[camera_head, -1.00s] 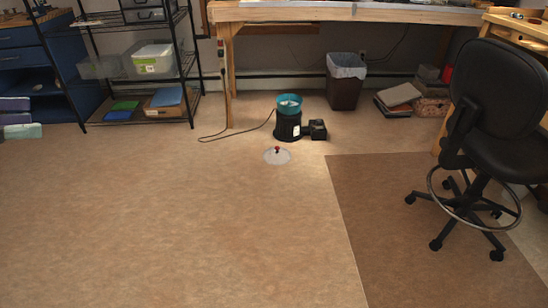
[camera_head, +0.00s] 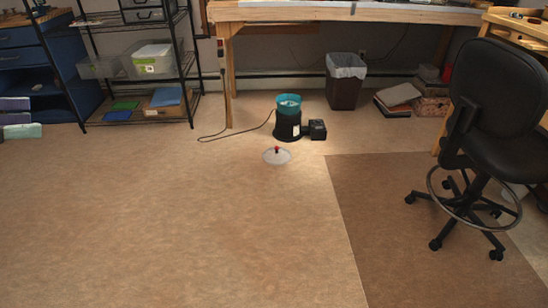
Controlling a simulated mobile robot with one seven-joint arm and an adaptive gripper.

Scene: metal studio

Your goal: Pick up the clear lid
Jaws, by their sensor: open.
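The clear lid (camera_head: 277,157) lies flat on the tan floor near the middle of the view. It is a pale, see-through disc with a small red and dark knob (camera_head: 277,150) at its centre. It sits just in front of a black tumbler-like machine with a teal open top (camera_head: 289,115), with a small gap between them. My gripper and arm do not show in this view.
A small black box (camera_head: 317,129) adjoins the machine, and a cord runs left. Behind are a wooden bench (camera_head: 340,14), a waste bin (camera_head: 345,82) and a wire shelf (camera_head: 142,72). A black chair (camera_head: 500,105) stands right, on a brown mat (camera_head: 400,240). The front floor is clear.

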